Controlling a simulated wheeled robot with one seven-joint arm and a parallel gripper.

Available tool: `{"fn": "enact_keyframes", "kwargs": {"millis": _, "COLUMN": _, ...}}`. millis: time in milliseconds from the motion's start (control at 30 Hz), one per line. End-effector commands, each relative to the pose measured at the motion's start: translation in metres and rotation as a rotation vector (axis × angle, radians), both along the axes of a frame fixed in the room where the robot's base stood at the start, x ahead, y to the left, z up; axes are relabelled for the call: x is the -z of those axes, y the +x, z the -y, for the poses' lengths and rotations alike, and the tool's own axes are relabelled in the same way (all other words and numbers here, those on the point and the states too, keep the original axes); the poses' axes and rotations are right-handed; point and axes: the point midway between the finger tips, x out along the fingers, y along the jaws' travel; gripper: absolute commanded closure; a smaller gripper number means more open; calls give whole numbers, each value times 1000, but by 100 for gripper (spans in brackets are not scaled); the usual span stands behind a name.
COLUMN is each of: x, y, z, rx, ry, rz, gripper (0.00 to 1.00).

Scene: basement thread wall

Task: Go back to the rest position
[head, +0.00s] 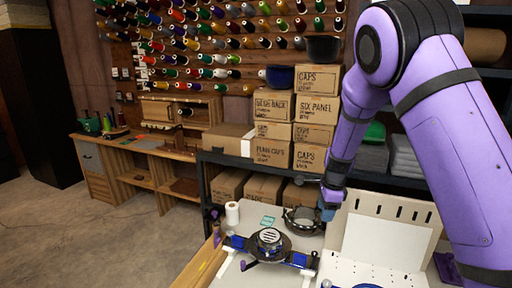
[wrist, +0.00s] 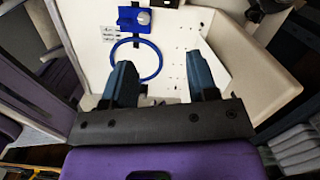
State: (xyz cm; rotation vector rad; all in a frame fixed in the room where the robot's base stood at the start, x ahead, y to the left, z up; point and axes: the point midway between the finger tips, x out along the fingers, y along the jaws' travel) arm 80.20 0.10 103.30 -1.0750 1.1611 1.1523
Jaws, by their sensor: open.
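My gripper (wrist: 158,85) is open and empty in the wrist view. Its two dark blue fingers stand apart with a white panel surface beyond them. In the head view my purple arm reaches down on the right, and my gripper (head: 328,210) is small there, above the back of the white worktable. A blue hoop (wrist: 138,60) lies beyond the left finger in the wrist view, with a blue clamp piece and a grey knob above it. The fingers do not visibly hold it.
On the worktable (head: 232,272) are a blue-armed fixture with a round striped piece (head: 268,240), a dark ring-shaped part (head: 302,220) and a white roll (head: 232,214). A white pegboard panel (head: 375,240) stands at right. Cardboard boxes (head: 273,105) fill the shelf behind. Floor at left is clear.

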Motion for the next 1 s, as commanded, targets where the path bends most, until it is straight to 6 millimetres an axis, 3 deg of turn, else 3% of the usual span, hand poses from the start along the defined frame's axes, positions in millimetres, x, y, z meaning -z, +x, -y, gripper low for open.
{"fn": "enact_keyframes", "kwargs": {"millis": 100, "x": -44, "y": -17, "z": 5, "rx": -112, "ry": 31, "rz": 38, "gripper": 47}}
{"fn": "enact_keyframes", "kwargs": {"millis": 500, "x": -161, "y": -93, "z": 24, "rx": -523, "ry": 56, "rz": 185, "gripper": 47}}
{"fn": "enact_keyframes", "kwargs": {"millis": 800, "x": -227, "y": -166, "z": 39, "rx": -840, "ry": -7, "rz": 305, "gripper": 47}}
{"fn": "enact_keyframes", "kwargs": {"millis": 1000, "x": -257, "y": -219, "z": 49, "rx": -1049, "ry": -89, "rz": 370, "gripper": 47}}
